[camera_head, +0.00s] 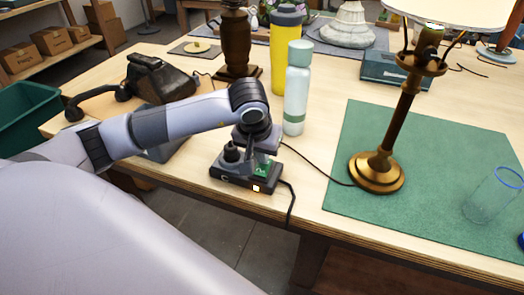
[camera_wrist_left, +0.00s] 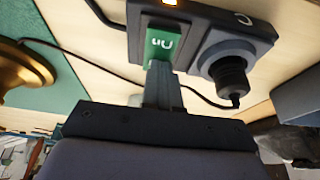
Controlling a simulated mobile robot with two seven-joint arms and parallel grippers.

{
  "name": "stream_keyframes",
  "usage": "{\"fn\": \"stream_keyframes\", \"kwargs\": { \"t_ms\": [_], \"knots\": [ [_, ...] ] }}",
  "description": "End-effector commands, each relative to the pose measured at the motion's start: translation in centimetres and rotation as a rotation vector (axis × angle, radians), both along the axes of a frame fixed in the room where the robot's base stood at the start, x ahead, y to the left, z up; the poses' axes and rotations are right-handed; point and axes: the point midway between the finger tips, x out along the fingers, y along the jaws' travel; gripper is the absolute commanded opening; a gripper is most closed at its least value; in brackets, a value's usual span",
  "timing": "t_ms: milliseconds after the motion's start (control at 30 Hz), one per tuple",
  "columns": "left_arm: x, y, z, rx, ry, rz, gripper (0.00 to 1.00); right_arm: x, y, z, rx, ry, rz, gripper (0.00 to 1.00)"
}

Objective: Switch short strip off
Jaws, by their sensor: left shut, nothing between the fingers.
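The short strip (camera_head: 232,178) is a dark grey block near the table's front edge, with a black plug (camera_head: 231,153) seated in it. Its small light (camera_head: 256,188) glows orange-white. A green switch piece (camera_head: 262,170) sits on its right part. The wrist view shows the strip (camera_wrist_left: 262,28) at the top, the glowing light (camera_wrist_left: 170,2) and the green piece (camera_wrist_left: 160,45) with upside-down lettering like "on". My left gripper (camera_wrist_left: 160,70) is shut and empty, its fingertips at the green piece's near end; I cannot tell whether they touch. My right gripper is out of view.
A brass lamp (camera_head: 378,172) stands on a green mat (camera_head: 440,210) to the right, beside a clear glass (camera_head: 492,195). A pale bottle (camera_head: 297,90) and yellow bottle (camera_head: 284,55) stand behind the strip. A black cord (camera_head: 292,205) hangs over the front edge.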

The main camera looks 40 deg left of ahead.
Motion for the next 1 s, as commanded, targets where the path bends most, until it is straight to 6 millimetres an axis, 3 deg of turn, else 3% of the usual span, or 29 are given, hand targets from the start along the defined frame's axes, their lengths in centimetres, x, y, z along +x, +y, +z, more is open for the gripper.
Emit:
{"fn": "stream_keyframes", "kwargs": {
  "t_ms": [200, 1000],
  "knots": [
    [0.3, 0.1, -0.9, 0.0, -0.001, 0.0, 0.0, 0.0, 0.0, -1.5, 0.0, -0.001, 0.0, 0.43],
    [-1.6, -0.4, -0.5, 0.0, 0.009, -0.001, 0.0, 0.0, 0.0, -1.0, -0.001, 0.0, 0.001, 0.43]
  ]
}}
